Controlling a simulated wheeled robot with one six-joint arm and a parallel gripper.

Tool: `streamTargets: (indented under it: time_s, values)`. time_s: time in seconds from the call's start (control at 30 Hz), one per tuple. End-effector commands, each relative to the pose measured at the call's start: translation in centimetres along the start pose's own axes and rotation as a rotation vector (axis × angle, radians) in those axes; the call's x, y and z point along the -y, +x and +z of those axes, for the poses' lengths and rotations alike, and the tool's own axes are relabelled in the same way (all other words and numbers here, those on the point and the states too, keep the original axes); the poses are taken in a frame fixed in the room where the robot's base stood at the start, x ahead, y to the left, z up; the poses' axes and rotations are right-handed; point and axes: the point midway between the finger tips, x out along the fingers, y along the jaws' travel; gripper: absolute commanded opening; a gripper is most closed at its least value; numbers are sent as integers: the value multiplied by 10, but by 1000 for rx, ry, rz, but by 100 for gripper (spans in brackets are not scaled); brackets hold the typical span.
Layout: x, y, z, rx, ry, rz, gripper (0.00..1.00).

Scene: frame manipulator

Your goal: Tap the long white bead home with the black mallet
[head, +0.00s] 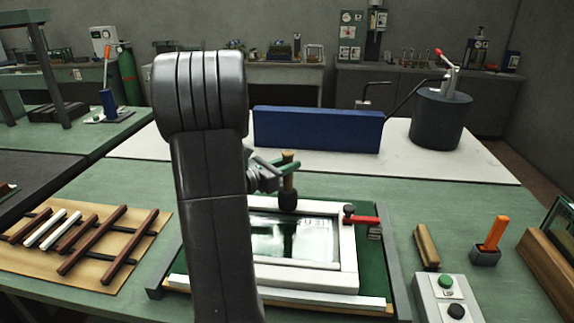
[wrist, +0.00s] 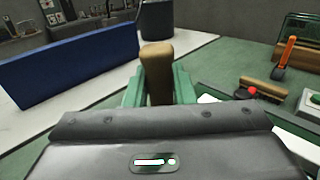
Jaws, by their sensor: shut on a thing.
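My gripper (head: 277,170) has green fingers shut on the upright wooden handle of the black mallet (head: 288,201). The mallet's dark head hangs below the fingers, over the far side of the white frame (head: 349,262); I cannot tell whether it touches. In the wrist view the handle top (wrist: 157,55) stands between the fingers, and the head is hidden. A long white strip (head: 330,299), seemingly the long white bead, lies along the frame's near side. I cannot tell how it is seated. My arm hides the left part of the frame and part of the strip.
A red-handled clamp (head: 365,219) sits at the frame's far right corner. Shorter white and brown strips lie on a cardboard sheet (head: 150,255) at left. A button box (head: 446,300), a wooden block (head: 427,247) and an orange-handled tool (head: 495,233) stand right. A blue block (head: 318,130) stands behind.

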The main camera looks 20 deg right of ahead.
Motion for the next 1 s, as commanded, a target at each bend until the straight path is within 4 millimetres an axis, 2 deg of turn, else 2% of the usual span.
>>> streamTargets:
  time_s: [0.23,0.6,1.0]
  values:
    - [0,0,7,0,0,0,0]
    - [0,0,49,1,2,-1,0]
    - [-1,-1,50,1,1,3,0]
